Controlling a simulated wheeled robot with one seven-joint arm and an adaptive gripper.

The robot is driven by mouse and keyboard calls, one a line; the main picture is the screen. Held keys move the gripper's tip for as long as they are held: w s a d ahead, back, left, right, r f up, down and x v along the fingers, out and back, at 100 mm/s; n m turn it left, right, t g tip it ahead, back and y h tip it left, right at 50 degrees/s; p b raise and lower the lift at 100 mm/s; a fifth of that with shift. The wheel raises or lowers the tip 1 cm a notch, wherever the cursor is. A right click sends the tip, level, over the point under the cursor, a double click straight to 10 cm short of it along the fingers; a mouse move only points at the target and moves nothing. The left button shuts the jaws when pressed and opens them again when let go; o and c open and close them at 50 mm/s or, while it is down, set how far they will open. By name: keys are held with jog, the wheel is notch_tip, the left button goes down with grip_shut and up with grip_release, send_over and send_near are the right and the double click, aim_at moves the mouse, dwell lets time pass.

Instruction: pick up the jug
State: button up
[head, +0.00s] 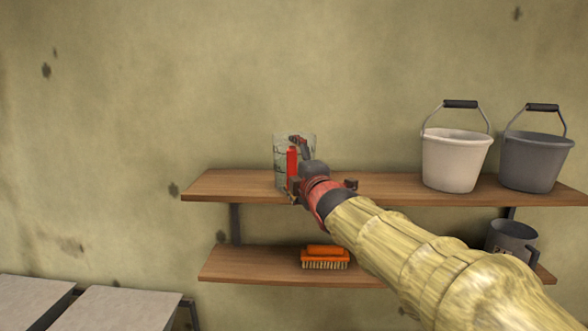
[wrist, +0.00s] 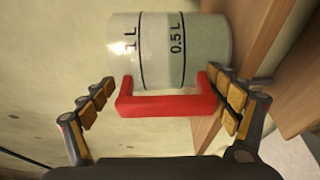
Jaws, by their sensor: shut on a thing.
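The jug (head: 280,150) is a clear measuring jug with a red handle, at the left part of the upper shelf. In the wrist view the jug (wrist: 150,50) shows dark rings marked 1 L and 0.5 L. My gripper (wrist: 165,104) has its fingers at either end of the red handle and is shut on it. In the head view my gripper (head: 298,187) and wrist cover part of the jug's lower side. I cannot tell whether its base touches the shelf.
The upper wooden shelf (head: 225,186) also carries a white bucket (head: 455,160) and a grey bucket (head: 533,163) at right. The lower shelf (head: 245,264) holds an orange brush (head: 324,257) and a dark grey handled vessel (head: 510,240). Grey flat tops (head: 120,308) stand at lower left.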

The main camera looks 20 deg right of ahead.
jog(key=shift+w+f, duration=0.1)
jog(key=shift+f, duration=0.4)
jog(key=c, duration=0.3)
jog(key=shift+r, duration=0.3)
jog(key=r, duration=0.3)
jog(key=shift+w+p, duration=0.2)
jog(key=shift+p, duration=0.2)
jog(key=s+r+p, duration=0.2)
jog(key=s+r, duration=0.1)
jog(key=s, duration=0.1)
jog(key=s+r+p, duration=0.3)
jog(key=s, duration=0.2)
jog(key=s+r+p, duration=0.3)
jog(key=s+r, duration=0.1)
jog(key=s, duration=0.1)
jog(key=shift+s+d, duration=0.1)
jog(key=shift+d, duration=0.25)
